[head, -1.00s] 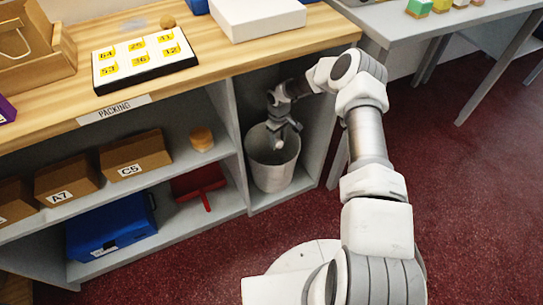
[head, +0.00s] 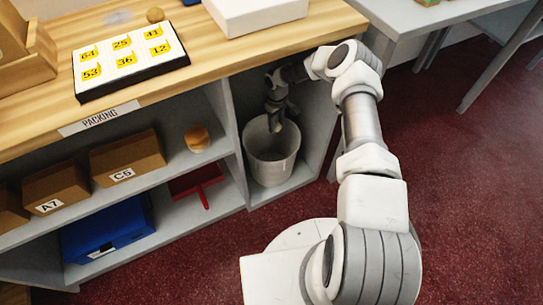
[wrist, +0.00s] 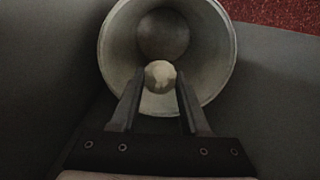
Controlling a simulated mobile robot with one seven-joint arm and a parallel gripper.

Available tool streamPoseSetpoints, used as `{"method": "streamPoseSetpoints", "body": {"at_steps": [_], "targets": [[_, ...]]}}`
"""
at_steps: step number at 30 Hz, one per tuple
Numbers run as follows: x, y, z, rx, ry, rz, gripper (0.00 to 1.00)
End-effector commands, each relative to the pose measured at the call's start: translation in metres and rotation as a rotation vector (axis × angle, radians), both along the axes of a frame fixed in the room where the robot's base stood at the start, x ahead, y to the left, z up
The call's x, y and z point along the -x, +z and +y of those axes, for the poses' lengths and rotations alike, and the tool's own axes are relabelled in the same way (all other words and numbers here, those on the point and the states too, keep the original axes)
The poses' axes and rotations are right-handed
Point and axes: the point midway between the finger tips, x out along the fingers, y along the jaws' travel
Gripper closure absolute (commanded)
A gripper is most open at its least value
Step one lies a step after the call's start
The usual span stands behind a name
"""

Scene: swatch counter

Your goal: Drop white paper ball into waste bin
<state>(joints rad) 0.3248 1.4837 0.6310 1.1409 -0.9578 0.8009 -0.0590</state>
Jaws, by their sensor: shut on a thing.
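The waste bin (head: 270,170) is a pale, round, open-topped bin standing in the right bay under the counter. My gripper (head: 277,124) reaches into that bay and points down at the bin's mouth. In the wrist view my gripper (wrist: 160,84) is shut on the white paper ball (wrist: 160,76), which sits between the fingertips. The ball lies over the bin opening, inside the outline of the rim (wrist: 228,62). A darker round area shows deeper in the bin. In the head view the ball is too dark to make out.
Grey bay walls (head: 229,130) stand close on both sides of the bin. The wooden counter (head: 200,60) above holds a numbered board (head: 130,62), a white box (head: 255,12) and a small brown ball (head: 155,15). A red dustpan (head: 196,181) lies on the lower shelf.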

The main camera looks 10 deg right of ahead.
Motion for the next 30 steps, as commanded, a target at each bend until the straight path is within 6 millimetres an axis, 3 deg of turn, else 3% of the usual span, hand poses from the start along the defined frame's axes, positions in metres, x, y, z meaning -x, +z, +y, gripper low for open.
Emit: {"method": "streamPoseSetpoints", "body": {"at_steps": [12,23,24,30], "targets": [[0.003,-0.049,-0.006,-0.001,-0.002,0.002,1.00],[0.004,-0.055,-0.008,0.001,0.000,0.001,1.00],[0.004,-0.055,-0.008,0.001,0.000,0.001,0.51],[0.004,-0.055,-0.008,0.001,0.000,0.001,0.20]]}}
